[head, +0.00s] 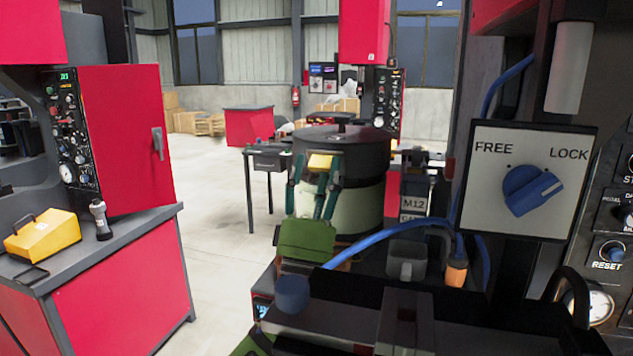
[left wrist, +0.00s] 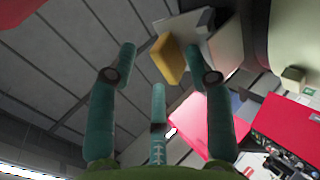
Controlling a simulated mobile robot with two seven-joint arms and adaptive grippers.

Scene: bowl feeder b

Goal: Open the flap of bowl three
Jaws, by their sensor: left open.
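A bowl feeder (head: 352,213) with a dark lid and a pale drum stands in the middle of the head view. A yellow piece (head: 320,162), possibly the flap or its grip, shows at the bowl's front left. No number three is readable on this bowl. My left gripper (head: 315,168) is open, its teal fingers pointing up at either side of the yellow piece. In the left wrist view the yellow piece (left wrist: 170,59), on a grey block, appears between and beyond the fingertips (left wrist: 161,58). Contact cannot be told. My right gripper is not in view.
A panel with a blue FREE/LOCK knob (head: 532,190) stands close at right. A blue hose (head: 385,236) crosses below the bowl. An M12 label (head: 413,203) is right of the bowl. A red cabinet (head: 122,140) stands left; floor (head: 215,205) between is clear.

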